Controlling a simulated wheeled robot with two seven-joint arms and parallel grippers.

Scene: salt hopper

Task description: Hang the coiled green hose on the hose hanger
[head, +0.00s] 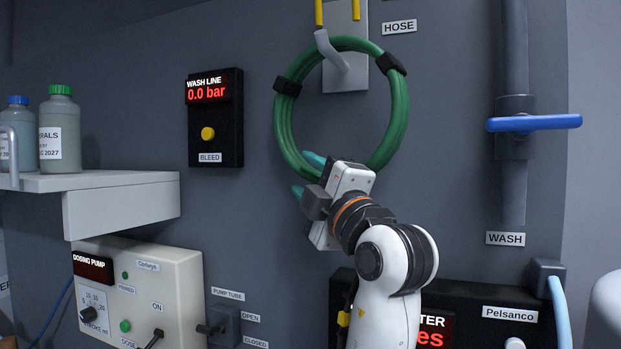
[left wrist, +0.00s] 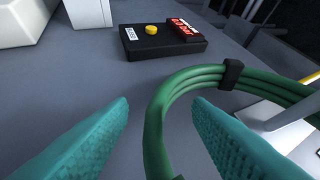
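The coiled green hose (head: 283,125) forms an upright ring against the grey wall, bound with black straps. Its top passes behind the grey arm of the hose hanger (head: 343,78), between the arm's raised tip and the backplate, and appears to rest on it. My left gripper (head: 305,176) is at the coil's lower edge with its teal fingers spread apart. In the left wrist view the hose (left wrist: 155,125) runs through the gap between the open fingers (left wrist: 160,103); contact cannot be told. The coil's bottom is partly hidden behind the gripper. My right gripper is not in view.
A wash line display box (head: 215,135) is left of the coil. A white shelf (head: 125,200) with bottles and a dosing pump (head: 140,285) are farther left. A pipe with a blue valve handle (head: 540,122) stands at right. A black meter box (head: 470,290) is below.

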